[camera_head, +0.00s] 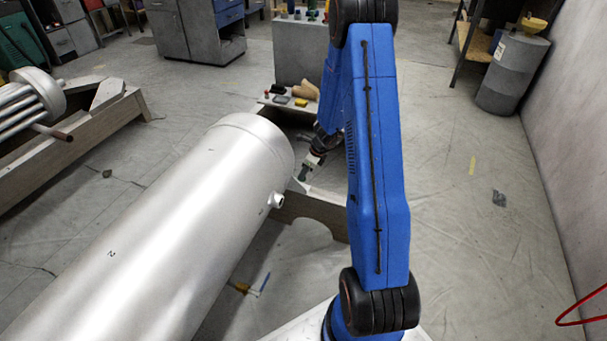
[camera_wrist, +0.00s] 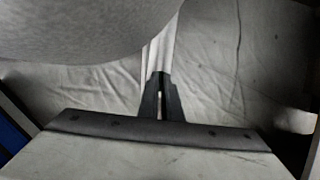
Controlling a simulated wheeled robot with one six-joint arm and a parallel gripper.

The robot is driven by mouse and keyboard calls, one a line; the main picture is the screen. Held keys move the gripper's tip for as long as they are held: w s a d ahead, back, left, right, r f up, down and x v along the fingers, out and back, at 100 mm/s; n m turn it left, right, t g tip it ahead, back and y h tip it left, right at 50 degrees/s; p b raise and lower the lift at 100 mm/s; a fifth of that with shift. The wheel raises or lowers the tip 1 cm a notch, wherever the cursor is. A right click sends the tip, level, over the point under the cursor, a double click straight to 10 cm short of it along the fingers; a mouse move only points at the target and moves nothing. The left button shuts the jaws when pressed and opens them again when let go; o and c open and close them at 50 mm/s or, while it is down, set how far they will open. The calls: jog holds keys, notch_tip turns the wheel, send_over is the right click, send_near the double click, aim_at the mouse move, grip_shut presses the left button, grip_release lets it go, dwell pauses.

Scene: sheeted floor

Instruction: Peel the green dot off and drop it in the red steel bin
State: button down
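The cylinder's grey curve (camera_wrist: 75,25) fills the upper left. I cannot make out a green dot on any surface. No red steel bin is clearly in view.
A wooden cradle (camera_head: 318,209) stands under the cylinder's end. A low shelf with small items (camera_head: 290,100) is behind the gripper. A grey drum (camera_head: 512,75) stands at the back right. A red curved line (camera_head: 585,305) shows at the right edge. Sheeted floor at right is largely clear.

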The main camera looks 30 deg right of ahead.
jog(key=shift+r, duration=2)
